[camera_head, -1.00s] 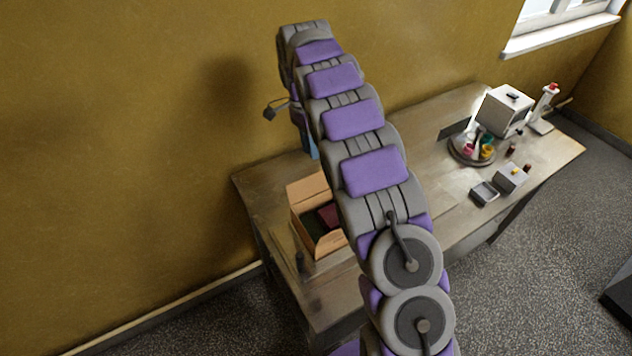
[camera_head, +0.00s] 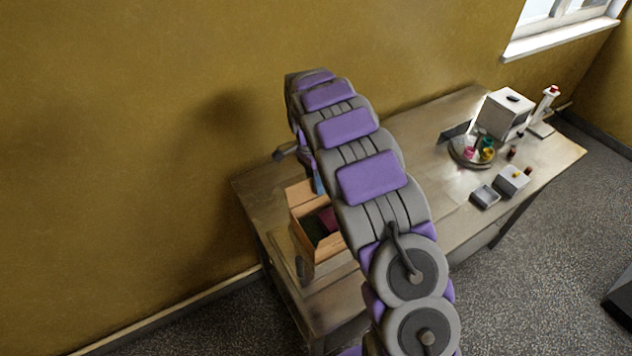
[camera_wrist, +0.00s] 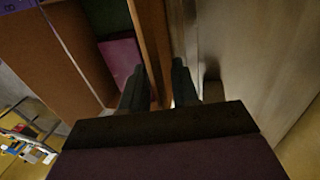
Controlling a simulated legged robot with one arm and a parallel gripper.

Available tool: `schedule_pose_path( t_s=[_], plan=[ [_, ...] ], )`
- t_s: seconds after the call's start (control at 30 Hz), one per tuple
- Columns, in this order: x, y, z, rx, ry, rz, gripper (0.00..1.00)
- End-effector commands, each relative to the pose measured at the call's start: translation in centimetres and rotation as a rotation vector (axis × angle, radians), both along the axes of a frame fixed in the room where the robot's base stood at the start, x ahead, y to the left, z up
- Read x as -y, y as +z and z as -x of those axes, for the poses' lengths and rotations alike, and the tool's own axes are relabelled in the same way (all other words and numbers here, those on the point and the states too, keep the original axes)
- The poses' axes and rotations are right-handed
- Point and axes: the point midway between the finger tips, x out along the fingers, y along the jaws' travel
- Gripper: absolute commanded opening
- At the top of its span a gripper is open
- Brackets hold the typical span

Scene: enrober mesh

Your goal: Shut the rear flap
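An open cardboard box (camera_head: 331,251) stands on the table, with a dark interior and a magenta item (camera_head: 328,219) inside. A tan flap (camera_head: 299,194) stands raised at its back edge; my arm partly covers this side. My gripper (camera_head: 319,182) is low at the back of the box, beside that flap and mostly hidden by my arm. In the wrist view, the two dark fingers of my gripper (camera_wrist: 158,84) are apart. A brown board (camera_wrist: 151,40) of the box runs between them; I cannot tell whether they touch it. The magenta item (camera_wrist: 122,58) lies left of the fingers.
The wooden table (camera_head: 425,130) is against a yellow wall (camera_head: 130,130). At its right are a round tray (camera_head: 456,155) with colourful items, a white machine (camera_head: 503,115), a red-topped stand (camera_head: 545,104) and a small grey container (camera_head: 485,197). Bare table lies between these and my arm.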

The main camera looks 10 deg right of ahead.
Motion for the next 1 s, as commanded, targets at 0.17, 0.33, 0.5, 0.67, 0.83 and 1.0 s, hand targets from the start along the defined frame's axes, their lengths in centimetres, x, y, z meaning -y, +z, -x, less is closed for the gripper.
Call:
schedule_pose_path(
  t_s=[0.17, 0.33, 0.5, 0.67, 0.83, 1.0],
  plan=[
    [0.01, 0.04, -0.01, 0.0, 0.0, 0.0, 0.25],
    [0.01, 0.04, -0.01, 0.0, 0.0, 0.0, 0.09],
    [0.0, 0.03, -0.03, 0.0, 0.0, 0.0, 0.0],
    [0.0, 0.04, -0.08, 0.001, 0.0, 0.0, 0.0],
    [-0.01, 0.04, -0.09, 0.001, 0.0, 0.0, 0.0],
    [-0.01, 0.04, -0.1, 0.001, 0.0, 0.0, 0.0]
  ],
)
